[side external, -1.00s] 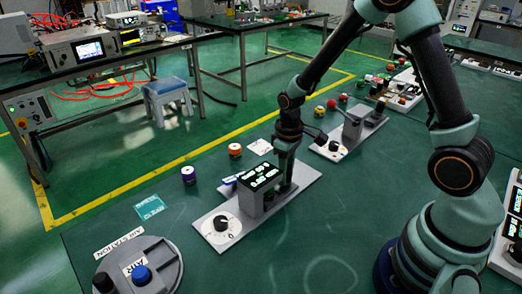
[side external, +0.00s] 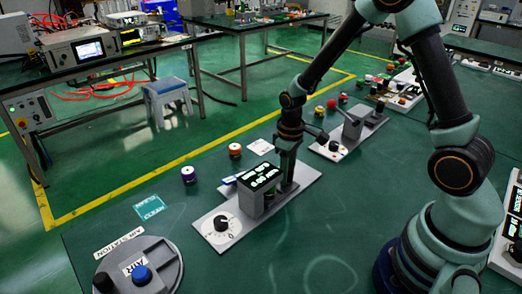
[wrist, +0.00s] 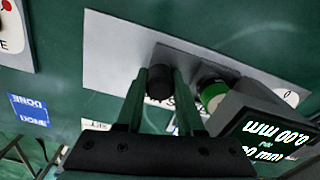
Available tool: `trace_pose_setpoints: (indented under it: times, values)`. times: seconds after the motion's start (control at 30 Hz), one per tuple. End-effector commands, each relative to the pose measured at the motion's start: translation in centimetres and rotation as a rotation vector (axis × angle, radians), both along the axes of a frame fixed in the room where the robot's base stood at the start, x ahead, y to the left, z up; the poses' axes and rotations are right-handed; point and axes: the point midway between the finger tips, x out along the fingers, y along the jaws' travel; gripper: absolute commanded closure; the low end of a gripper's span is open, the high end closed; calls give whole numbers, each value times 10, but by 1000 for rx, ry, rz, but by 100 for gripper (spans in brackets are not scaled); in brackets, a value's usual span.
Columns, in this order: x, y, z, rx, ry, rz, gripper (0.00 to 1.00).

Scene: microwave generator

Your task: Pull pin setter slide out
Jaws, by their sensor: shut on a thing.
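A green-banded cylinder (wrist: 213,95) sits right of the fingers, beside the lit display (wrist: 272,140). The slide's inner parts are hidden.
A round grey air station (side external: 150,268) with a blue button stands at the front left. Another lever fixture (side external: 350,130) stands behind. Green bench right of the plate is clear.

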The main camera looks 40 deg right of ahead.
Motion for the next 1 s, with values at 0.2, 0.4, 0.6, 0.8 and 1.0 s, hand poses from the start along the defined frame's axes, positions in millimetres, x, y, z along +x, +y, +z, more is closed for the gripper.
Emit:
trace_pose_setpoints:
  times: [0.2, 0.4, 0.6, 0.8, 1.0]
  values:
    - [0, -51, 1, 0, 1, -10, 100]
    - [0, -84, 1, -1, -1, -6, 100]
    - [0, -91, 1, 0, -3, -4, 100]
    - [1, -91, 1, -2, -6, -4, 52]
    - [1, -90, 1, -1, -3, -3, 34]
